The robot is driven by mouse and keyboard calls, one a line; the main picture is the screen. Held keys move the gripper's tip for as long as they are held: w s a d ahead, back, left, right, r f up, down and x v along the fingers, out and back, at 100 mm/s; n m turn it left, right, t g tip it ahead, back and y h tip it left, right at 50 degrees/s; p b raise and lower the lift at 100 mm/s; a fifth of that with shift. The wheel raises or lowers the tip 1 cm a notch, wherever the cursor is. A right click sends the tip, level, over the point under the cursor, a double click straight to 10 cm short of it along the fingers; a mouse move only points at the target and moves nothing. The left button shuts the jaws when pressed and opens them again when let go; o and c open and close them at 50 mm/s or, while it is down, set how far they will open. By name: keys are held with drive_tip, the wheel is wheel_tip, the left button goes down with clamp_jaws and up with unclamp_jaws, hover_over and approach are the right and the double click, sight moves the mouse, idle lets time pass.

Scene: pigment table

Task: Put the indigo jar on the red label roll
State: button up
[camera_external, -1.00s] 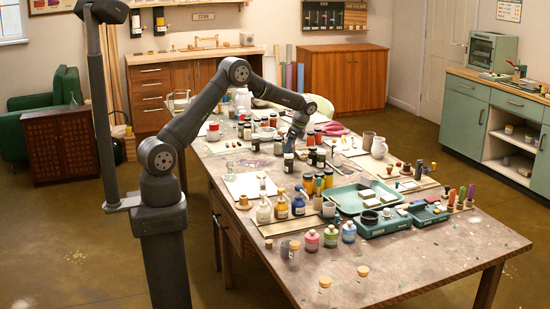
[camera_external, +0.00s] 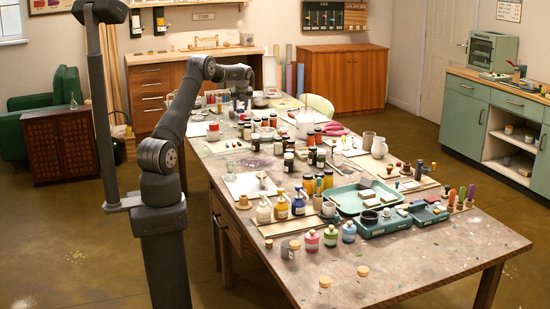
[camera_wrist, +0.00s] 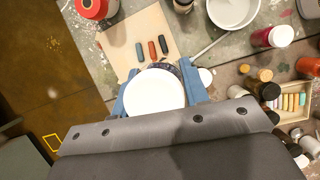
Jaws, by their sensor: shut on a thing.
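My gripper (camera_wrist: 160,82) is shut on a jar with a round white lid (camera_wrist: 153,95), apparently the indigo jar. Its blue fingers hold opposite sides; only a little of the dark jar body shows past the lid, and no label can be read. The red label roll (camera_wrist: 95,6) is at the top left of the wrist view, partly cut off and apart from the held jar. In the external view the red roll (camera_external: 213,132) lies near the table's left edge, nearer the camera and left of my gripper (camera_external: 241,103).
A pale board with several dark and red sticks (camera_wrist: 133,45) lies beside the roll. A white bowl (camera_wrist: 233,10) is at the top, and a red jar (camera_wrist: 272,37) at the right. Many dark bottles (camera_external: 288,150) crowd the table's middle. Floor shows past the table's edge.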

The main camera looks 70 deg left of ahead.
drive_tip(key=s+a+r+m, duration=0.2)
drive_tip(key=s+a, duration=0.2)
drive_tip(key=a, duration=0.2)
hover_over(214, 124)
drive_tip(key=shift+t, duration=0.4)
drive_tip(key=f, duration=0.7)
drive_tip(key=shift+w+a, duration=0.1)
drive_tip(key=shift+a, duration=0.15)
drive_tip(key=shift+f, duration=1.95)
drive_tip(key=shift+f, duration=0.1)
drive_tip(key=o, duration=0.6)
drive_tip(key=shift+f, duration=0.1)
drive_tip(key=shift+c, duration=0.2)
drive_tip(key=o, duration=0.4)
drive_tip(key=shift+o, duration=0.2)
drive_tip(key=v, duration=1.2)
